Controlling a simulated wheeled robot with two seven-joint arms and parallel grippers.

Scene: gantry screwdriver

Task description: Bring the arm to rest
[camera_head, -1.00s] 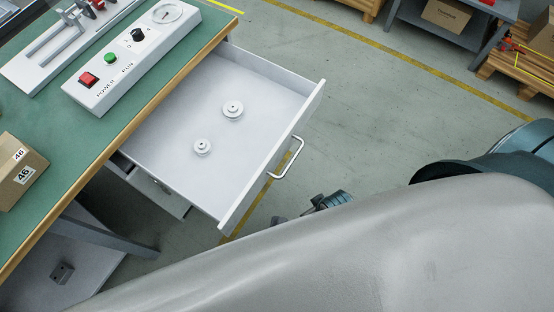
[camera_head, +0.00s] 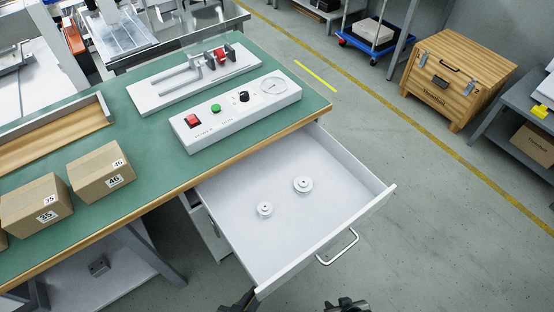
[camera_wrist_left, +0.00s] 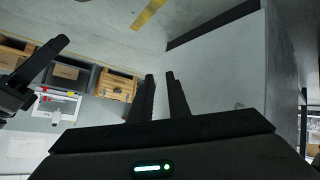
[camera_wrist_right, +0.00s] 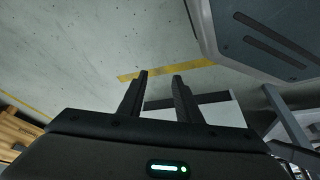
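My right gripper (camera_head: 347,305) shows only partly at the bottom edge of the head view. In the right wrist view its two fingers (camera_wrist_right: 160,76) stand apart with nothing between them. A dark part at the bottom edge, left of it, looks like my left gripper (camera_head: 238,303), mostly cut off. In the left wrist view its fingers (camera_wrist_left: 160,76) are apart with a narrow empty gap. The white drawer (camera_head: 285,245) is pulled out from under the green-topped bench (camera_head: 165,170). Both grippers are low, near the drawer's front side.
Two pale round parts (camera_head: 303,184) (camera_head: 265,209) lie in the drawer. Its handle (camera_head: 340,248) sticks out toward the floor. The bench carries a control panel (camera_head: 236,114), a fixture (camera_head: 195,78) and cardboard boxes (camera_head: 101,174). A wooden crate (camera_head: 458,78) stands beyond clear floor.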

